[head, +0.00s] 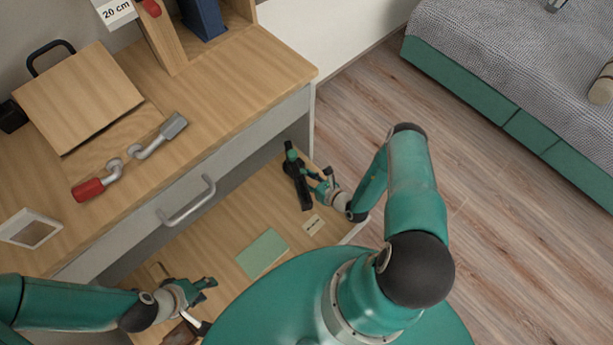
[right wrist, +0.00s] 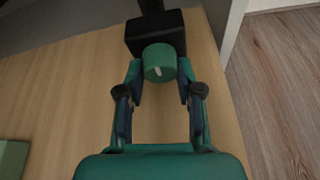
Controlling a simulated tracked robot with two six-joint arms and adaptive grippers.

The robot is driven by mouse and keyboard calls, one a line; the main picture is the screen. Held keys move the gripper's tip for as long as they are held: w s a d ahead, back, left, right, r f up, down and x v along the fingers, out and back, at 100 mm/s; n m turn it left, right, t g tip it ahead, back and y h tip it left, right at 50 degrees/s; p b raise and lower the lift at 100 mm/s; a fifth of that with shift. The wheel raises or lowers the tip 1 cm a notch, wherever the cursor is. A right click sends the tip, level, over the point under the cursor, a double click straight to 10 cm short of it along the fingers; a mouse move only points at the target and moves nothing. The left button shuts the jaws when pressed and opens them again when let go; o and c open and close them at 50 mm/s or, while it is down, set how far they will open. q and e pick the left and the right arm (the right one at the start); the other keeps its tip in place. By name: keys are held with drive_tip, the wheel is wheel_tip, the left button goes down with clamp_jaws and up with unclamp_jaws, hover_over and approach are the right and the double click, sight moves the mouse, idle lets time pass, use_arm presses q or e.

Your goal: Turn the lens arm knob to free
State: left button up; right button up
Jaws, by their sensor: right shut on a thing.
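A black device (head: 299,187) with a green part at its top stands in the open drawer. In the right wrist view its black block (right wrist: 155,33) carries a round green knob (right wrist: 160,62) with a short white mark on its face, near its lower edge. My right gripper (right wrist: 160,72) is shut on the knob, one fingertip on each side; it also shows beside the device in the head view (head: 318,184). No lettering can be read by the knob. My left gripper (head: 208,289) is over the drawer's near left part, fingers apart and empty.
The drawer holds a green booklet (head: 262,253), a small pale card (head: 313,225) and a brown object (head: 181,334) near my left gripper. On the desk lie a red-handled metal tool (head: 90,189) and a white frame (head: 30,229). Open wooden floor (head: 500,240) is at right.

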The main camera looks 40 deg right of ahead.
drive_tip(key=o, duration=0.9)
drive_tip(key=v, duration=1.2)
drive_tip(key=shift+f, duration=0.15)
